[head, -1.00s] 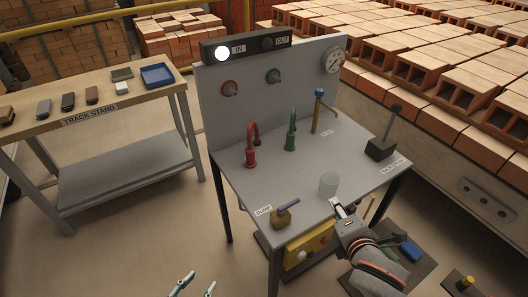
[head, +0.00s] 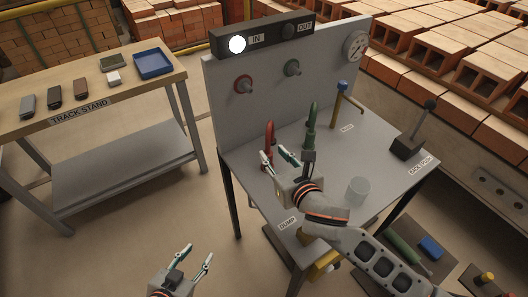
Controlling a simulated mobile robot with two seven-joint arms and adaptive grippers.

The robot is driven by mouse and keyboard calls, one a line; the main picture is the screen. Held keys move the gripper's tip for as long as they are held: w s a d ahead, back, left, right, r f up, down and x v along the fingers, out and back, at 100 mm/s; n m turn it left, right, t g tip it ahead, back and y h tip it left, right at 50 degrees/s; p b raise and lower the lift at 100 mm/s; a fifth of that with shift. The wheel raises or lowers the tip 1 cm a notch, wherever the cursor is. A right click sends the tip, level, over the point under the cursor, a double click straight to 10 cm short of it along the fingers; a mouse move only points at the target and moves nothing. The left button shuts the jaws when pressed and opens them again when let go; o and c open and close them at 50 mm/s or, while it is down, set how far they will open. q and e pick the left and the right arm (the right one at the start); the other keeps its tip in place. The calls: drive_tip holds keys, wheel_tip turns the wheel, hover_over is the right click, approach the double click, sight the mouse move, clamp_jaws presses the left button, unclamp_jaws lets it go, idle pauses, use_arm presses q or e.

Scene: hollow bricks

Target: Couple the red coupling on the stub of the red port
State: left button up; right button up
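The red coupling's hose (head: 269,134) rises from the grey bench top as a red upright. Its lower part is behind my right gripper, and I cannot make out the coupling end. The red port (head: 243,84) is on the upright grey panel, with its short stub facing out and nothing on it. My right gripper (head: 277,156) is over the bench at the red hose, fingers spread; I cannot tell whether they touch it. My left gripper (head: 194,255) is open and empty, low in front of the bench, left of its front leg.
A green hose (head: 311,126) stands right of the red one, below a green port (head: 292,68). A blue-topped tap (head: 343,98), a clear cup (head: 358,191) and a black lever box (head: 407,147) stand on the bench. The track stand (head: 107,95) is at left.

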sight(269, 147)
drive_tip(key=x, duration=0.6)
drive_tip(key=shift+w+d+f+b, duration=0.2)
drive_tip(key=shift+w+b, duration=0.1)
drive_tip(key=shift+b, duration=0.1)
clamp_jaws()
